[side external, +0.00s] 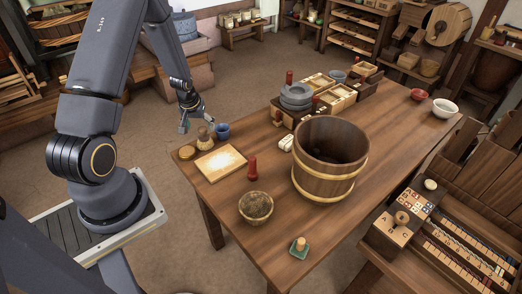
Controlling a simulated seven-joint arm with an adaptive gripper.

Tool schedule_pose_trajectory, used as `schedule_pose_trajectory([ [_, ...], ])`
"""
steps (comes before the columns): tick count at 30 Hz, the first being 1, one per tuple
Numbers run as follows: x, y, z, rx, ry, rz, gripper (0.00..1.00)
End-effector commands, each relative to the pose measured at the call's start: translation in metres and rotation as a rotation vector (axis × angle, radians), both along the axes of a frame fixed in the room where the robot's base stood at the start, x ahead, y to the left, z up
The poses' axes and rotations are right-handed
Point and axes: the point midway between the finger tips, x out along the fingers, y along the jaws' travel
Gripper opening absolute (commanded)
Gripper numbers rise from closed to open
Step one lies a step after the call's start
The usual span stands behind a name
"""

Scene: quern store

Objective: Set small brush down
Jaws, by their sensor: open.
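My gripper (194,124) hangs at the left edge of the wooden table (240,230), fingers pointing down, open. Just below it stands a small upright object with a wooden top and pale lower part (205,140), which looks like the small brush, though it is too small to be certain. The fingertips are close above it; I cannot tell whether they touch it. Nothing clearly sits between the fingers. A pale, powder-covered board (221,164) lies just in front of it.
A blue cup (222,132) stands right of the brush-like object, a round wooden piece (187,152) at its left. A red-handled piece (252,169), a bowl (256,207) and a large wooden bucket (330,165) stand farther right. The table's front left is mostly bare.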

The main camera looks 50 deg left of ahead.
Motion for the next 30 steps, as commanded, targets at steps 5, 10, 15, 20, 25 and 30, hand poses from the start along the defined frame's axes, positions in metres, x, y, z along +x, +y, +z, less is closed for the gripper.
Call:
schedule_pose_trajectory([
  [5, -0.007, -0.007, 0.036, 0.003, -0.003, 0.001, 0.8],
  [10, -0.011, -0.012, 0.053, 0.001, -0.002, -0.002, 0.8],
  [15, 0.001, -0.035, 0.097, 0.024, -0.015, -0.068, 0.8],
  [20, 0.008, -0.1, 0.182, 0.064, -0.047, -0.234, 0.8],
  [25, -0.022, -0.183, 0.258, 0.085, -0.095, -0.441, 0.8],
  [30, -0.073, -0.245, 0.299, 0.085, -0.145, -0.633, 0.8],
])
